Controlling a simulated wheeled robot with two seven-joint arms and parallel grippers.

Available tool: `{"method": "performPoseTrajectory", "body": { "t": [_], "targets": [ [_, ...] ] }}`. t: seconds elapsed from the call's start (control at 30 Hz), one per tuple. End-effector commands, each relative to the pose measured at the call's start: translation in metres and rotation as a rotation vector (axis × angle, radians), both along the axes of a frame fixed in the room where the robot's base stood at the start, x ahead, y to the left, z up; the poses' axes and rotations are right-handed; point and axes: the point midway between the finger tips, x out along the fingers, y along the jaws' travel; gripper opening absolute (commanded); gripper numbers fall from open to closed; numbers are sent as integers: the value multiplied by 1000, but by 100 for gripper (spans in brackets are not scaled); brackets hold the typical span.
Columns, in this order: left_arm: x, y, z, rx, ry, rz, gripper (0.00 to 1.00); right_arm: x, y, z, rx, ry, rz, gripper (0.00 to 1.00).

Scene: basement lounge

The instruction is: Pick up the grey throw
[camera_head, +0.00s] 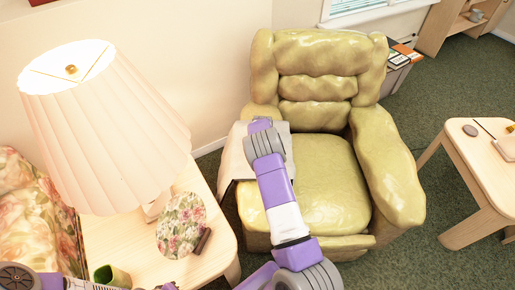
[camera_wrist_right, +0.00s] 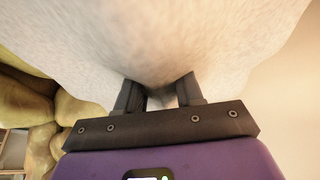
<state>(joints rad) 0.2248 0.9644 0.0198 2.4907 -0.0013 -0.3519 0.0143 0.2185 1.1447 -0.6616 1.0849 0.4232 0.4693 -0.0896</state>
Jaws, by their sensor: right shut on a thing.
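The pale grey throw (camera_head: 232,160) hangs over the left armrest of the olive-green armchair (camera_head: 318,170). In the right wrist view the throw (camera_wrist_right: 160,35) fills the top of the picture. My right gripper (camera_wrist_right: 160,92) is shut on a gathered fold of it, with cloth bunched between the two dark fingers. In the head view my right arm reaches up across the seat to the throw, and the arm hides the fingertips. Parts of my left arm show at the bottom left edge. Its gripper fingers are not clearly visible there.
A side table (camera_head: 215,255) at left holds a large lamp (camera_head: 105,130), a floral oval object (camera_head: 181,226) and a green cup (camera_head: 112,276). A floral sofa (camera_head: 35,215) is at far left. A wooden table (camera_head: 480,180) stands at right. Green carpet is open between chair and right table.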

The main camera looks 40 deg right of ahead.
Motion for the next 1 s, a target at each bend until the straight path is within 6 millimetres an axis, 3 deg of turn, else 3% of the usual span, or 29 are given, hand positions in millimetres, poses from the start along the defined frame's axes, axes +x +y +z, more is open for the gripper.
{"method": "performPoseTrajectory", "body": {
  "t": [0.2,0.37,0.6,0.8,1.0],
  "targets": [
    [0,0,11,0,0,0,0,1,0,9,-2,-1,2,0],
    [0,0,18,0,0,0,0,2,-1,44,-2,-6,0,0],
    [0,0,33,0,0,0,0,1,0,110,-2,-5,1,0],
    [0,0,40,0,0,0,0,1,0,148,0,-3,-1,0],
    [0,0,45,0,0,0,0,1,0,173,0,-2,0,0]
  ]
}}
